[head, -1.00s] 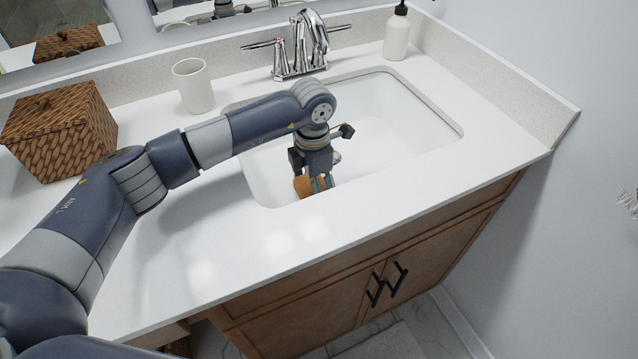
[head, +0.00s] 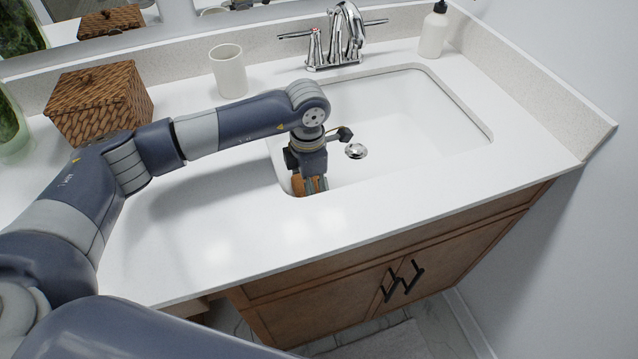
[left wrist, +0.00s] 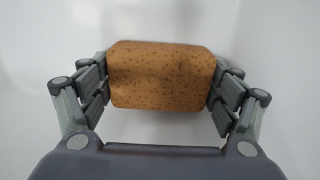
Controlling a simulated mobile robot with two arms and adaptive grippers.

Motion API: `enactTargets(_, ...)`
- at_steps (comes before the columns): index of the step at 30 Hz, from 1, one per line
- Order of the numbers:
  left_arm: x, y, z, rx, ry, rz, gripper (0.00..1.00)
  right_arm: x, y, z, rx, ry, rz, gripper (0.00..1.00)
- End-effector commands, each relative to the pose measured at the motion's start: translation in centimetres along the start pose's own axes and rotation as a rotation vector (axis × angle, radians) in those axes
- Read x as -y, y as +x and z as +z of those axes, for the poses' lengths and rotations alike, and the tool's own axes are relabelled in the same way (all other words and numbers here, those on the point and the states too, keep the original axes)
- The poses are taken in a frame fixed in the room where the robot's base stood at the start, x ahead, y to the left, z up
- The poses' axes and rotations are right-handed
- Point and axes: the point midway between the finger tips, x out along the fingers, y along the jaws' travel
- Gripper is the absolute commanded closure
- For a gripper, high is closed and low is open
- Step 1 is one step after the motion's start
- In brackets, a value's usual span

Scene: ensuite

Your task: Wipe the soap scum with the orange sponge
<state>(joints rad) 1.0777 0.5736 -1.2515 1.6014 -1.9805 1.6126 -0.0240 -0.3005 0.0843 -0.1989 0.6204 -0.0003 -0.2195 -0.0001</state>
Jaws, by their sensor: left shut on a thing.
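The orange sponge (left wrist: 160,76) fills the middle of the left wrist view, a speckled rounded block held between both finger pads. In the head view only a small orange part of the sponge (head: 298,184) shows beside the fingers. My left gripper (head: 312,186) is shut on it, pointing down inside the white sink basin (head: 420,125) at its near left. I cannot tell whether the sponge touches the basin. No soap scum can be made out against the white basin. My right gripper is not in view.
The chrome faucet (head: 346,35) stands behind the basin, with a soap bottle (head: 433,32) to its right. A white cup (head: 228,72) and a wicker box (head: 98,102) stand on the counter at left. The drain (head: 356,151) is right of my gripper. The front counter is clear.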

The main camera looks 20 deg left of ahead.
Motion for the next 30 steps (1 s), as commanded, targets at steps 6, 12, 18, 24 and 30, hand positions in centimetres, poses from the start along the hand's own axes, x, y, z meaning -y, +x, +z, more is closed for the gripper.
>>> enactTargets(6,-0.1,0.4,-0.6,-0.007,0.0,-0.002,0.36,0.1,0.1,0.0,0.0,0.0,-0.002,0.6)
enactTargets(12,-1.4,0.6,-0.7,-0.008,-0.004,-0.001,0.36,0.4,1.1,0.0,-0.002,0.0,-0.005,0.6)
enactTargets(18,-3.0,0.3,-0.6,-0.007,-0.002,0.0,0.36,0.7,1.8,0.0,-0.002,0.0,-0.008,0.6)
enactTargets(24,-3.1,0.2,0.3,-0.005,0.0,0.0,0.36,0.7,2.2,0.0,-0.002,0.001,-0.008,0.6)
enactTargets(30,-3.0,0.1,2.2,-0.003,0.001,-0.001,0.36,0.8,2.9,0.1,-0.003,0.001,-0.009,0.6)
